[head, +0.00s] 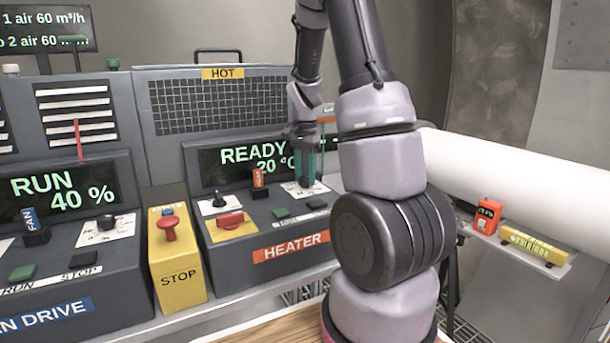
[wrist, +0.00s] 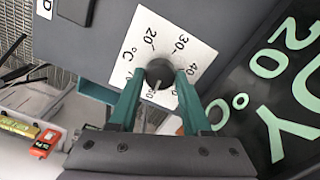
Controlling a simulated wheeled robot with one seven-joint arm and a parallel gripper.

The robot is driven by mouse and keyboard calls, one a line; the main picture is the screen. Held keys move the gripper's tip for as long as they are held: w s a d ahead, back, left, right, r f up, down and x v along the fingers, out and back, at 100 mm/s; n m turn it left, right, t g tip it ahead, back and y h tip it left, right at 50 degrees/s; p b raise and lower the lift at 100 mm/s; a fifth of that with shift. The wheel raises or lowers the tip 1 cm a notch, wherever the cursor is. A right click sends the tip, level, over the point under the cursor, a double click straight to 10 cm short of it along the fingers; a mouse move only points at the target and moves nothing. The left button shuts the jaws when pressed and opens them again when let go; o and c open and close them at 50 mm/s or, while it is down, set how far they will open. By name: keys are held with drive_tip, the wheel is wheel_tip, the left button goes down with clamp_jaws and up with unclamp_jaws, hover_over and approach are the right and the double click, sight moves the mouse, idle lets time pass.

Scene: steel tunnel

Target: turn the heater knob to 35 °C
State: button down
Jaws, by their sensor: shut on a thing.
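The heater knob (wrist: 160,74) is a dark round knob on a white dial plate (wrist: 150,28), which carries 20, 30 and 40 marks and °C. My gripper (wrist: 160,80) has its two teal fingers shut on the knob, one on each side. The knob's pointer setting cannot be read clearly. In the head view my gripper (head: 304,170) reaches down to the dial plate (head: 316,188), and the knob is hidden behind the fingers. The heater display (head: 250,156) reads READY and 20 °C, partly covered by my arm. The HEATER label (head: 291,246) is on the box front.
A yellow STOP box (head: 178,262) with a red button stands left. A white pipe (head: 510,165) runs right, above a shelf with orange (head: 487,215) and yellow items.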

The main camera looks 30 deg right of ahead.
sight(305, 178)
idle(0.3)
drive_tip(key=shift+c, duration=1.8)
unclamp_jaws()
drive_tip(key=shift+r, duration=0.1)
wheel_tip(305, 178, up, 11)
drive_tip(key=shift+f, duration=0.2)
